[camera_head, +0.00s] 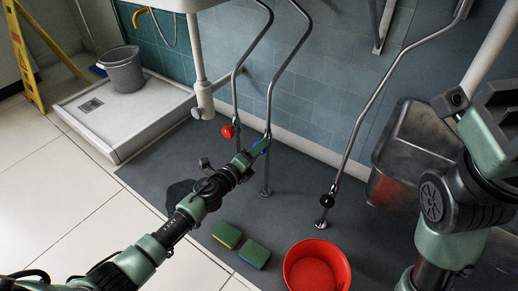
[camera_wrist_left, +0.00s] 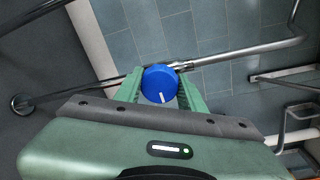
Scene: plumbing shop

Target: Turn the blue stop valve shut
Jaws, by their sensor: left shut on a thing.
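The blue stop valve (camera_wrist_left: 160,82) is a round blue knob with a short white mark, which points toward the lower edge in the left wrist view. In the head view only a little blue of it (camera_head: 264,147) shows at the left fingertips, on the middle pipe. My left gripper (camera_head: 256,151) is shut on the knob, with one finger on each side of it; both fingers also show in the left wrist view. My right arm is at the right edge of the head view, and its gripper end (camera_head: 497,108) is too unclear to judge its fingers.
A red valve (camera_head: 227,132) sits on the pipe just left, and a black valve (camera_head: 327,201) on the pipe to the right. A red bucket (camera_head: 317,268) and two sponges (camera_head: 227,235) are on the floor in front. A grey bucket (camera_head: 124,71) stands in the shower tray (camera_head: 107,132).

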